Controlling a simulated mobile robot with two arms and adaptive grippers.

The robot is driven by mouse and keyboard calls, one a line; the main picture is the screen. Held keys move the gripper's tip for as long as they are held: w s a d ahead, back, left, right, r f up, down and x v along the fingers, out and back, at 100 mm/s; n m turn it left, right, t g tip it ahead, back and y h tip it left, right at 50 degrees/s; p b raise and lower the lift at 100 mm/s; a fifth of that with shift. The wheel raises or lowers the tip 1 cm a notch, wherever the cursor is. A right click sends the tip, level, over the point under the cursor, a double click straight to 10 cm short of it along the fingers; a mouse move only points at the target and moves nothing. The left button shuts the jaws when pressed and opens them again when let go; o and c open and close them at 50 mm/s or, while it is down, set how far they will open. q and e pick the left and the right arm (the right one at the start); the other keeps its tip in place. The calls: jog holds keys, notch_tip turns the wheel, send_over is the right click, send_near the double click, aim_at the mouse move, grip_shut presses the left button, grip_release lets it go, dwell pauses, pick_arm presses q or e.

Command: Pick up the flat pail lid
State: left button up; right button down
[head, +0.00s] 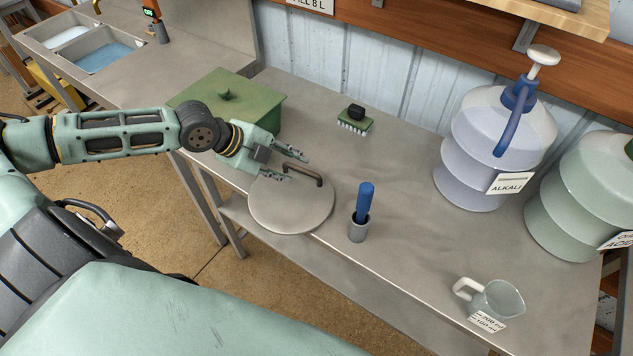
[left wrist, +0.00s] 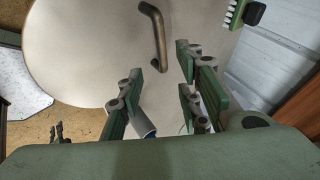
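The flat pail lid (head: 285,210) is a round grey disc with a brown bar handle (head: 307,171). It lies at the worktable's front edge and seems to overhang it. In the left wrist view the lid (left wrist: 90,50) fills the upper part, with its handle (left wrist: 158,32) just beyond my fingers. My left gripper (head: 298,165) is open, with its fingers pointing at the handle and spread to either side of it; it also shows in the left wrist view (left wrist: 158,90). I see no contact with the handle.
A blue-handled tool (head: 365,200) stands in a grey cup right of the lid. A green box (head: 232,98) sits behind my left gripper. A brush (head: 353,123), a measuring jug (head: 497,299) and big jugs, one labelled alkali (head: 490,150), stand farther right. The table's middle is clear.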

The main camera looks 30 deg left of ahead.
aim_at(309, 173)
pick_arm(q)
jog(key=shift+w+d+f, duration=0.35)
jog(key=shift+w+d, duration=0.15)
jog(key=shift+w+d+f, duration=0.1)
jog(key=shift+w+f, duration=0.05)
jog(key=shift+f, duration=0.05)
jog(key=shift+s+a+f, duration=0.25)
jog(key=shift+s+a, duration=0.15)
jog(key=w+d+f+p, duration=0.2)
jog(key=w, duration=0.1)
jog(key=shift+d+f, duration=0.2)
jog(key=shift+d, duration=0.15)
jog(key=shift+w+f, duration=0.2)
jog(key=shift+f, duration=0.45)
jog(key=shift+d, duration=0.1)
grip_shut()
